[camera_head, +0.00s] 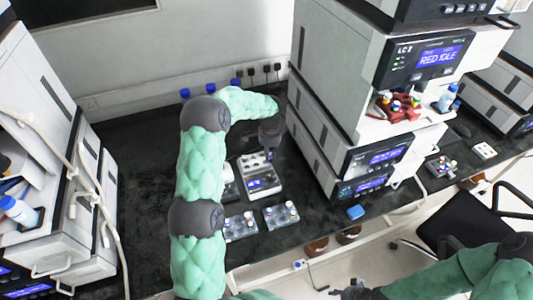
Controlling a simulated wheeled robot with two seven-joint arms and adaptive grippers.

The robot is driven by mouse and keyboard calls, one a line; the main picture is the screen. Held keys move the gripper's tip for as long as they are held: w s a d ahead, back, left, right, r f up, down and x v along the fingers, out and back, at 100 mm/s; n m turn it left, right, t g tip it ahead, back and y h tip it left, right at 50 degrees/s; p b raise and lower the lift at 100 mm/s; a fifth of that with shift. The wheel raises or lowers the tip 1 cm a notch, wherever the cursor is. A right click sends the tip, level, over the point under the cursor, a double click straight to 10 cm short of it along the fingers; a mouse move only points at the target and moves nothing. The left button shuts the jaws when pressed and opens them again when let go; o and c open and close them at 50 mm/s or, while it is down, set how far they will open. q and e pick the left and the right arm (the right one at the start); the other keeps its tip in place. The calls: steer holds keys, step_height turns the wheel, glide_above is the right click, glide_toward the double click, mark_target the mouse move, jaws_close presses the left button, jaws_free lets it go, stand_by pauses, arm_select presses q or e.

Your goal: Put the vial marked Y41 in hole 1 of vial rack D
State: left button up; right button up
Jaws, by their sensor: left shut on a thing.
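My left gripper (268,153) points down over the dark bench, just above the back of a white and grey device with a blue screen (262,183). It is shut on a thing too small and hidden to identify. Two small clear racks stand in front of the device, a left rack (240,228) and a right rack (281,215), each with a few small vials. Their letters, hole numbers and vial marks cannot be read, so vial Y41 and rack D cannot be told apart. My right gripper (352,292) is low at the bottom edge, its fingers unclear.
A tall instrument stack (335,100) stands right of my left gripper, with a red vial tray (398,107) on its shelf. Another stack (60,165) stands at left. A blue block (355,212) lies near the bench's front edge. Blue-capped bottles (210,88) stand behind.

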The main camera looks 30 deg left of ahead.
arm_select(q)
steer(key=s+d+r, duration=0.4)
steer(key=s+d, duration=0.2)
steer(key=shift+s+d+f+b, duration=0.95)
steer(key=shift+s+f+b, duration=0.9)
steer(key=shift+f, duration=0.7)
steer(key=shift+s+d+f+b, duration=0.95)
steer(key=shift+s+f+b, duration=0.55)
steer(key=shift+s+f, duration=0.8)
steer(key=shift+s+d+f+b, duration=0.95)
steer(key=shift+s+f+b, duration=0.8)
steer(key=shift+f, duration=1)
steer(key=shift+f+b, duration=0.85)
steer(key=shift+f, duration=0.2)
steer(key=o, duration=0.9)
steer(key=o, duration=0.3)
